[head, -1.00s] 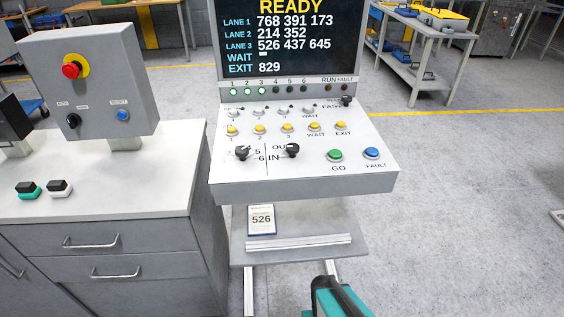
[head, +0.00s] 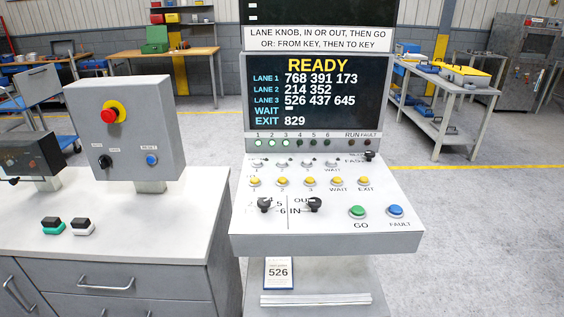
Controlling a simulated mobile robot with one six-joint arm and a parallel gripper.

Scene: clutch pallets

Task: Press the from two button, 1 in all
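The control console (head: 330,240) stands at the middle of the head view with a sloped white panel. Its upper row holds small pale buttons; the second from the left (head: 282,163) is above a small label that is hard to read. Below is a row of yellow buttons, the second one (head: 282,181) marked 2. The screen (head: 318,100) reads READY, with lane 1 at 768 391 173, lane 2 at 214 352, lane 3 at 526 437 645, WAIT a dash, and EXIT 829. My gripper is not in view.
Two black knobs (head: 264,204), a green GO button (head: 357,212) and a blue FAULT button (head: 396,211) sit lower on the panel. A grey box with a red stop button (head: 109,116) stands on the cabinet at left. A card marked 526 (head: 278,272) is below the console.

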